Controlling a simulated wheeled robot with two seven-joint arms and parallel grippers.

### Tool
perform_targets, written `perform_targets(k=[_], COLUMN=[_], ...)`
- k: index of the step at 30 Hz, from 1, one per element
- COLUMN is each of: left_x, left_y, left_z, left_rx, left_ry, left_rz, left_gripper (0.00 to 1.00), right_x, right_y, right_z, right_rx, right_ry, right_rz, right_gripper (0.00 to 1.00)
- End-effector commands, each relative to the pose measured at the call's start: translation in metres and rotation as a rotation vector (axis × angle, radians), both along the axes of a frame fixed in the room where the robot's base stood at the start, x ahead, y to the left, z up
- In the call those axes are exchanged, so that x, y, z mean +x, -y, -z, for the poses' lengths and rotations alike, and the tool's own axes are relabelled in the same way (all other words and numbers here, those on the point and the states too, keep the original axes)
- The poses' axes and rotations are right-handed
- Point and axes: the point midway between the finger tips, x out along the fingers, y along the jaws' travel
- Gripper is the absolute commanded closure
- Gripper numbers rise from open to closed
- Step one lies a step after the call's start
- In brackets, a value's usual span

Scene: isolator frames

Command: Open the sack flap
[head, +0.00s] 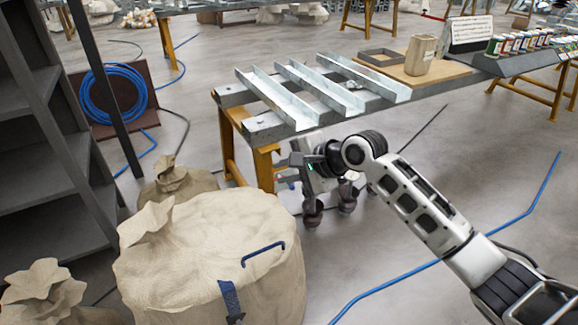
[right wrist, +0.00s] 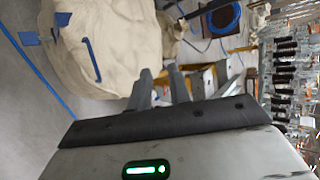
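The large beige sack (head: 190,270) stands on the floor at the lower left of the head view, and also shows in the right wrist view (right wrist: 120,35). Its broad top lies closed, with a blue handle (head: 263,254) across it and a blue strap (head: 230,300) down the front. The handle also shows in the right wrist view (right wrist: 91,60). My right gripper (head: 280,172) is beyond the sack's top and a little right of the handle, apart from both. Its two grey fingers (right wrist: 160,88) are spread with nothing between them. My left gripper is not in view.
Smaller tied sacks (head: 178,182) stand behind and left of the large one. A grey shelf (head: 45,150) rises at the left. A metal-topped table (head: 262,122) with steel channels stands beyond my right gripper. A blue hose (head: 400,275) crosses the floor at right.

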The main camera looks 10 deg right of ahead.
Motion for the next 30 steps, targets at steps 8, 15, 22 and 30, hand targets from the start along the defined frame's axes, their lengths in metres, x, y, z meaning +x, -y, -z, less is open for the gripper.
perform_targets(k=[8,15,22,30], left_x=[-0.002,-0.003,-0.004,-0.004], left_y=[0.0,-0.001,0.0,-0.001], left_z=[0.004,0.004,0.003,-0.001], left_rx=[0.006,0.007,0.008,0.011], left_ry=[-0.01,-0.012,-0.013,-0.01], left_rz=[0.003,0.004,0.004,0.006], left_gripper=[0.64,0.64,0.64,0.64], right_x=[-0.006,-0.006,-0.025,-0.121], right_y=[0.006,0.005,-0.003,-0.011], right_z=[-0.005,-0.005,0.024,0.11], right_rx=[0.0,0.0,-0.052,-0.386], right_ry=[-0.001,-0.001,0.066,0.426], right_rz=[0.0,-0.001,-0.055,-0.256], right_gripper=[0.8,0.8,0.8,0.8])
